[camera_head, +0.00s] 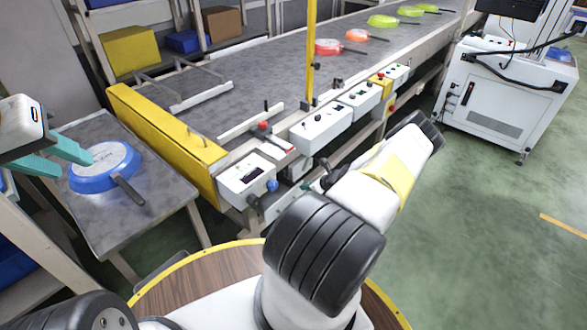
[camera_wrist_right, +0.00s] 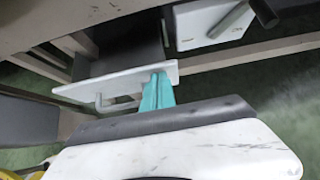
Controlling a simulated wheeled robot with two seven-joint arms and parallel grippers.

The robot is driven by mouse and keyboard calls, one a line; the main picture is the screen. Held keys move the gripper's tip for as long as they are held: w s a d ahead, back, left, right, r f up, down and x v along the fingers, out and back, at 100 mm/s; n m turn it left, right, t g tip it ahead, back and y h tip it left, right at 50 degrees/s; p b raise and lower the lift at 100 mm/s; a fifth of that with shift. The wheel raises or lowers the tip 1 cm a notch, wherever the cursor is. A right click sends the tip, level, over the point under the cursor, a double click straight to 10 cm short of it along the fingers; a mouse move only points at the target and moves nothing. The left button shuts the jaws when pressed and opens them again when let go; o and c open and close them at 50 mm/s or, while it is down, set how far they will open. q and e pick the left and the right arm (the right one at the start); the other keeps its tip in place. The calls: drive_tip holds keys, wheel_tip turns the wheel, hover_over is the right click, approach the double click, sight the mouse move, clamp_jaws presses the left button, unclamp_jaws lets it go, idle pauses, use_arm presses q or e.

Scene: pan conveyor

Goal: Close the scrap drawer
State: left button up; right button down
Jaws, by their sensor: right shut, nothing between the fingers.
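The scrap drawer (camera_wrist_right: 118,80) shows in the right wrist view, with a white front panel, a bar handle (camera_wrist_right: 112,105) and a dark box behind it. It stands pulled out, with part of the box exposed below the frame. My right gripper (camera_wrist_right: 158,88) has its teal fingers together and empty, at the right part of the drawer front. I cannot tell whether they touch it. In the head view my right arm hides this gripper, and I cannot make out the drawer. My left gripper (camera_head: 72,160) is open beside the blue pan (camera_head: 104,168) on the side table.
The conveyor (camera_head: 240,80) runs to the back with several coloured pans. White control boxes (camera_head: 322,128) line its near side, and a yellow guard (camera_head: 165,142) stands at its end. A white cabinet (camera_head: 495,95) is at right. Green floor is free between.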

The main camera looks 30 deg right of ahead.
drive_tip(key=shift+w+a, duration=0.15)
drive_tip(key=shift+w, duration=0.15)
drive_tip(key=w+a, duration=0.1)
drive_tip(key=w, duration=0.1)
drive_tip(key=w+a, duration=0.1)
drive_tip(key=w, duration=0.2)
drive_tip(key=w+a, duration=0.1)
drive_tip(key=w, duration=0.2)
drive_tip(key=shift+w+a, duration=0.2)
drive_tip(key=shift+a, duration=0.05)
drive_tip(key=shift+w+a, duration=0.15)
drive_tip(key=shift+w, duration=0.2)
drive_tip(key=shift+w+r, duration=0.1)
drive_tip(key=shift+r, duration=0.05)
